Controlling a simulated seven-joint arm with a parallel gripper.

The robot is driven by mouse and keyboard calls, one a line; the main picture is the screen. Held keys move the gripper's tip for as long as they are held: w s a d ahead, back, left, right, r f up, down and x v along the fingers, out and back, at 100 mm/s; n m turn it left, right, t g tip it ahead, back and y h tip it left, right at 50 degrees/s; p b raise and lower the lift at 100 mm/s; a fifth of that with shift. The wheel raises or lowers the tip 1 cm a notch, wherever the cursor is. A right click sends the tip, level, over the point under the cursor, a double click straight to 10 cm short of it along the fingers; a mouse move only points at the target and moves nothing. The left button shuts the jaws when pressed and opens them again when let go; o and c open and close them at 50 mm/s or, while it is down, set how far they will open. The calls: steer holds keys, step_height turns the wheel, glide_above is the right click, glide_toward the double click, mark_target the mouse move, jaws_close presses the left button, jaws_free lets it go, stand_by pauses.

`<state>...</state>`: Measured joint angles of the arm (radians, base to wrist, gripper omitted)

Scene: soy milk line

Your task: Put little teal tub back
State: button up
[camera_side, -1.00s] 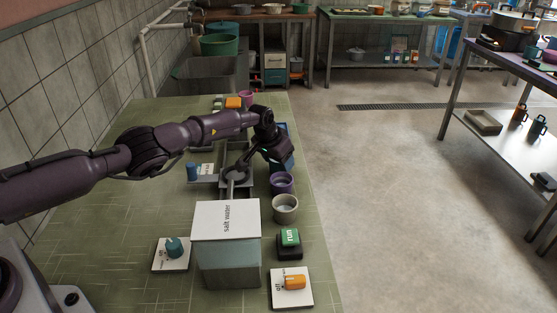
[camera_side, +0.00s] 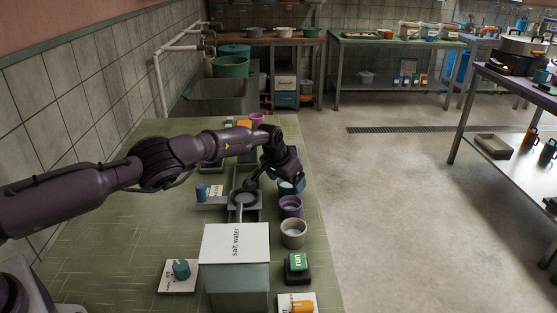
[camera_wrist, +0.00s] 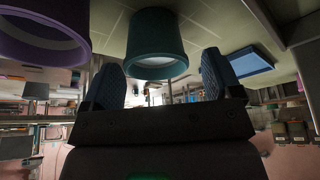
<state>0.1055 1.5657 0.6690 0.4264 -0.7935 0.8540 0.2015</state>
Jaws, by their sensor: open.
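The little teal tub (camera_side: 290,188) stands on the green counter just beyond the purple tub, partly hidden by my gripper (camera_side: 292,178). In the wrist view the teal tub (camera_wrist: 157,38) is ahead of my open gripper (camera_wrist: 160,80), with one dark finger to each side of its lower part in the picture. A gap shows between the tub and each finger. I cannot tell how deep the tub sits between the fingers. The purple tub (camera_side: 290,206) is nearer the side camera and shows at the left of the wrist view (camera_wrist: 40,38).
A pale grey tub (camera_side: 293,233) stands nearer than the purple one. The salt water box (camera_side: 236,275), a green run button (camera_side: 298,262), a teal knob (camera_side: 181,269) and an orange knob (camera_side: 302,306) are in front. A blue flat thing (camera_wrist: 250,63) lies right in the wrist view.

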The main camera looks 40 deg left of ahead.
steer(key=v, duration=1)
steer(key=shift+s+d+r, duration=0.15)
steer(key=shift+s+r, duration=0.15)
steer(key=s+r+n+h, duration=0.2)
steer(key=s+r, duration=1.3)
steer(key=r, duration=0.4)
steer(key=s+d+r+m+t+y, duration=0.1)
steer(key=s+r+m+y, duration=0.1)
steer(key=s, duration=2.4)
steer(key=shift+s+d+r, duration=0.2)
steer(key=shift+s+r, duration=0.05)
steer(key=shift+r, duration=0.05)
steer(key=shift+c, duration=0.4)
